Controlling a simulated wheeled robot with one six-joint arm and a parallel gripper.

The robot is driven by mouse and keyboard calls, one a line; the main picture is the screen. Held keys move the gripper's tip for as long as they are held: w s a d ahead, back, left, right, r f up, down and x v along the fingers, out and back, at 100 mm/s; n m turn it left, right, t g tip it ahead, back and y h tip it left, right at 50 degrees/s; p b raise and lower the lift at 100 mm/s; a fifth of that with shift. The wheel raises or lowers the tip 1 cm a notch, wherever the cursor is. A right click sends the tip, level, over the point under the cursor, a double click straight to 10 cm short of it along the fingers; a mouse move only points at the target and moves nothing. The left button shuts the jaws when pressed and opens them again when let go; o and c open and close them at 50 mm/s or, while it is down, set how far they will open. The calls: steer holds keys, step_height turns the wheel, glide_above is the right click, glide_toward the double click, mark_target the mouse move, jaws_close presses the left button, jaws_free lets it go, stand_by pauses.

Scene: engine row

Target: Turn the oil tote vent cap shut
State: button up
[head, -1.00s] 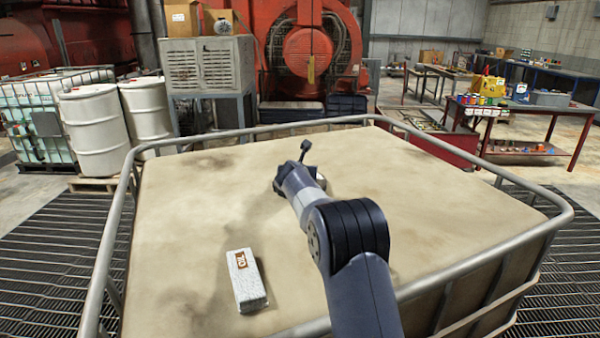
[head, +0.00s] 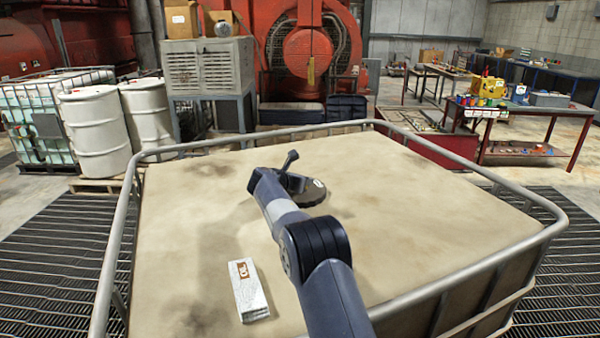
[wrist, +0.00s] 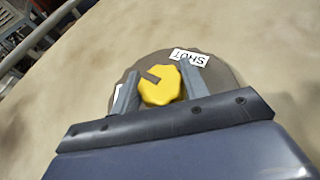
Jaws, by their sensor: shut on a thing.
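The yellow vent cap (wrist: 162,90) sits on a dark round lid (wrist: 232,75) in the wrist view. A dark pointer bar on the cap points to its upper left. A second white label (wrist: 118,90) is mostly hidden by the left finger. My gripper (wrist: 160,86) is shut on the cap, one finger on each side. In the head view the lid (head: 312,194) shows on the tote top (head: 420,210), but my wrist hides the cap.
A small white carton with a brown label (head: 249,290) lies on the tote top, left of my arm. A metal rail (head: 112,235) runs round the tote's edge. White drums (head: 95,130) and a red-framed bench (head: 530,112) stand beyond it. The tote top right of the lid is clear.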

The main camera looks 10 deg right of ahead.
steer(key=shift+m+g+h+p, duration=0.8)
steer(key=shift+m+p, duration=0.2)
steer(key=shift+p, duration=0.1)
steer(key=shift+m+g+h+p, duration=0.3)
steer(key=shift+m+g, duration=0.2)
steer(key=shift+g, duration=0.1)
steer(key=o, duration=1)
steer(key=shift+c, duration=0.2)
steer(key=b+v, duration=0.3)
steer(key=v, duration=0.6)
steer(key=shift+s+a, duration=0.2)
steer(key=shift+a, duration=0.15)
steer(key=shift+s+a+r, duration=0.25)
steer(key=shift+s+a, duration=0.05)
steer(key=shift+a, duration=0.05)
